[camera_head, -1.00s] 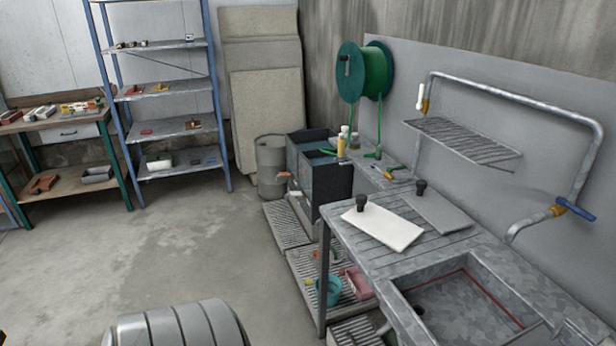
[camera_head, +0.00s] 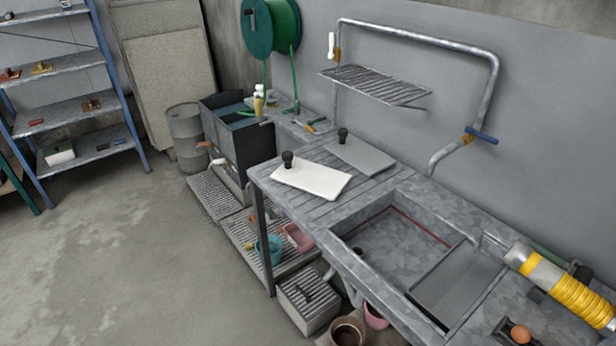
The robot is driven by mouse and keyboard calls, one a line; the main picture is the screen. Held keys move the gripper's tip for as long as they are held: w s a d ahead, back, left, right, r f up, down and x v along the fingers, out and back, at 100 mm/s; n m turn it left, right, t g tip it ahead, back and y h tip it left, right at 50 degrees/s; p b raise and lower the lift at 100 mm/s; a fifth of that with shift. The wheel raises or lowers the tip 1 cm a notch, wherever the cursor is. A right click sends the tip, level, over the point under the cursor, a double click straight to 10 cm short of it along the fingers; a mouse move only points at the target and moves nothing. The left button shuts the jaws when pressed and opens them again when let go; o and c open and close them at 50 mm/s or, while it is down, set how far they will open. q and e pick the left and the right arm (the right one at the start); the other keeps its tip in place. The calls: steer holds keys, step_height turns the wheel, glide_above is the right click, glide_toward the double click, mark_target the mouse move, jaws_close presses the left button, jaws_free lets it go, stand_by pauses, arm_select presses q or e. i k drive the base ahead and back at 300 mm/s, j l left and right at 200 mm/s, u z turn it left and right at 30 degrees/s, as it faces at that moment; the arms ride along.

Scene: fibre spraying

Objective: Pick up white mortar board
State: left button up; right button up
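The white mortar board (camera_head: 312,181) lies flat on the slatted left part of the metal sink counter (camera_head: 262,180), with a dark knob-like handle (camera_head: 288,158) standing up at its left end. A grey board (camera_head: 360,158) with a similar dark handle lies just behind it and to the right. Neither of my grippers shows in the head view now, so I cannot see whether they are open or shut.
The sink basin (camera_head: 385,245) is right of the boards. A wire rack (camera_head: 375,84) and a bent pipe (camera_head: 420,37) are above the counter. Buckets and a grey box (camera_head: 308,300) stand below. Open floor (camera_head: 130,265) lies to the left.

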mark_target(327, 184)
steer(key=i+j, duration=0.15)
steer(key=j, duration=0.2)
steer(key=i+j, duration=0.2)
steer(key=j, duration=0.15)
steer(key=i+j, duration=0.15)
steer(key=j, duration=0.15)
steer(key=i+j, duration=0.2)
steer(key=j, duration=0.15)
steer(key=z, duration=0.05)
